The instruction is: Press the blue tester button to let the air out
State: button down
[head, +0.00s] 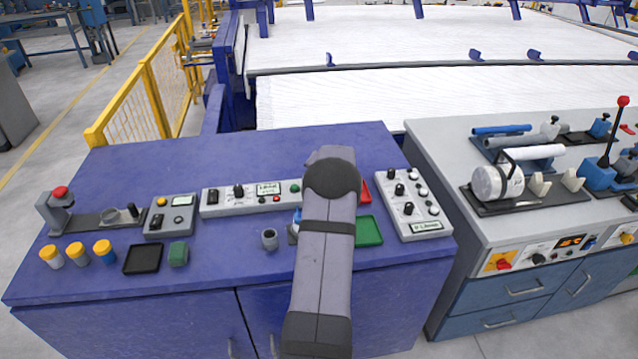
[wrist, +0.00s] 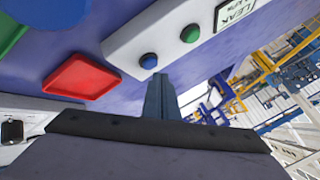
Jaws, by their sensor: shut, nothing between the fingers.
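The blue tester button (wrist: 148,61) is a round dome on the white tester panel (wrist: 125,45) in the wrist view. A green button (wrist: 190,34) sits beside it, with the LEAK display (wrist: 237,12) further along. My gripper (wrist: 159,77) is shut and empty, its fingertips just below the blue button in the picture. I cannot tell whether they touch it. In the head view the tester panel (head: 222,202) stands on the blue bench, and my arm hides its right end, the blue button and the fingertips.
A red tray (wrist: 80,77) lies near the panel, and a green tray (head: 369,231) is right of my arm. A white control box (head: 408,190) stands at the right. A grey cup (head: 269,239) stands left of my arm. A press with a red knob (head: 60,193) stands far left.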

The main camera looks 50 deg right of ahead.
jog(key=shift+r, duration=0.15)
notch_tip(320, 180, up, 5)
jog(key=p, duration=0.3)
jog(key=shift+p, duration=0.3)
dwell(0.8)
